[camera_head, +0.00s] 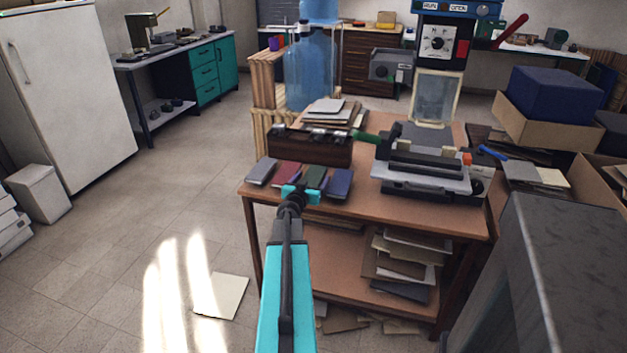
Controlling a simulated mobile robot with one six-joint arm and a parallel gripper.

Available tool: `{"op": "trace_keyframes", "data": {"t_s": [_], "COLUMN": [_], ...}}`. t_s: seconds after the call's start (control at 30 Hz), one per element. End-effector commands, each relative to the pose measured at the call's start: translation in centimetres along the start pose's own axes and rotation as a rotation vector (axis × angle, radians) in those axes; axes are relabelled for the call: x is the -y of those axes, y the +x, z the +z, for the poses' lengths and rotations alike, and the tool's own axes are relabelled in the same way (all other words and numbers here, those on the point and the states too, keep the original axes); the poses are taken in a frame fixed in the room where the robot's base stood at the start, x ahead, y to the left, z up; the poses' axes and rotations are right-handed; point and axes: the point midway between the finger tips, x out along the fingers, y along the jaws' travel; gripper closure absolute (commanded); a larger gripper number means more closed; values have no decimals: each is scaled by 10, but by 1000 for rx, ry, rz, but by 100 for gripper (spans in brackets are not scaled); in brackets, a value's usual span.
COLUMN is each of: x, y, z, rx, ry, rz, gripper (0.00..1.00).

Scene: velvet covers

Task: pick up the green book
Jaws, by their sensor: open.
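The green book (314,178) lies near the front left edge of the brown wooden table (410,211), in a row of small books. A dark red book (286,173) is on its left and a dark blue book (340,183) on its right. A grey book (262,171) lies at the left end of the row. My gripper (301,190) is open, with cyan parts, at the front of the row by the red and green books. It hides the near part of the green book. Whether it touches any book cannot be told.
A dark wooden box (312,148) stands just behind the books. A grey machine (428,168) fills the table's right side. The lower shelf (345,262) holds stacked boards. A large grey block (565,275) stands at front right. Floor at left is mostly clear.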

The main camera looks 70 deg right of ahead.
Motion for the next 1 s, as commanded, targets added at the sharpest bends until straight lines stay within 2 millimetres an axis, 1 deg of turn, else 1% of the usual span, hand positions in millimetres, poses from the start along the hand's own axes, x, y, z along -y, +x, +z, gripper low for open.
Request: {"op": "trace_keyframes", "data": {"t_s": [0.47,0.57,0.7,0.77,1.0], "x": [0,0,0,0,-1], "y": [0,0,0,0,0], "z": [0,0,0,0,-1], "rx": [0,0,0,0,0], "ry": [0,0,0,0,0], "rz": [0,0,0,0,1], "gripper": [23,39,62,71,71]}}
